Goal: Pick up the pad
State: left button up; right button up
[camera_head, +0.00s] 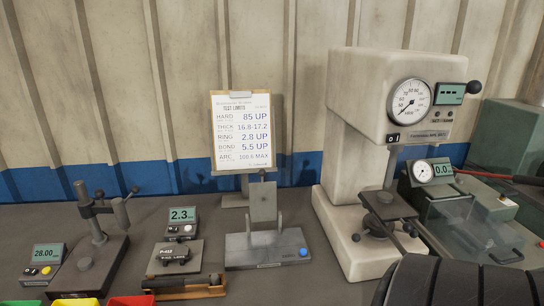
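I cannot tell for sure which thing is the pad. One flat grey plate (263,203) stands upright in a grey fixture (264,251) at the middle of the bench. A low dark grey block (176,258) with a label and a black part on top lies left of the fixture. Neither of my grippers is in view, and no gripper touches these things.
A big cream press (358,105) with a dial stands at the right, beside a green machine (465,215). A limits sheet (241,131) stands behind the fixture. A post stand (92,255) is at the left. A black ribbed curved thing (455,282) fills the lower right.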

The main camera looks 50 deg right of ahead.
aim_at(178, 253)
jog(key=l+z, duration=0.1)
jog(key=z, duration=0.65)
jog(key=l+z, duration=0.15)
jog(key=z, duration=0.25)
jog(key=l+z, duration=0.1)
jog(key=z, duration=0.3)
jog(key=i+l+z, duration=0.15)
